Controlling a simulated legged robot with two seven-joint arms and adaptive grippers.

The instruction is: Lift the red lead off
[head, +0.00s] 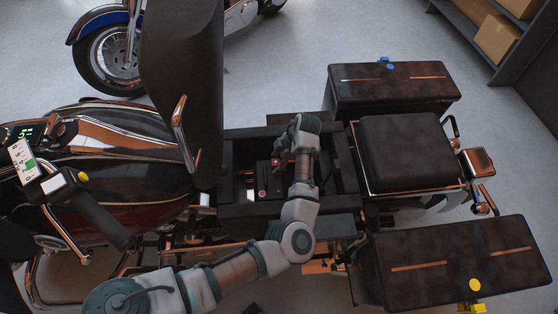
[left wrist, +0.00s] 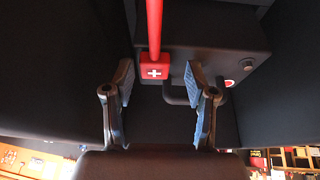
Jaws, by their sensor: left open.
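In the left wrist view the red lead (left wrist: 155,25) runs down from the top edge to a red terminal block (left wrist: 155,72) with a white plus sign. The block sits against a dark box (left wrist: 215,42), probably the battery. My left gripper (left wrist: 162,92) is open, with one finger to each side below the block. I see no contact with it. In the head view my left gripper (head: 284,158) reaches into the open bay under the raised seat (head: 180,80). A small red part shows beside its fingers, and the arm hides much of the bay. My right gripper is not in view.
Bay walls (head: 346,165) stand close around the gripper. The rear seat (head: 405,150) and two panniers (head: 390,85) (head: 455,262) lie to the right. A dark curved bar (left wrist: 176,94) lies near the right finger in the wrist view. Another motorcycle (head: 112,55) stands behind.

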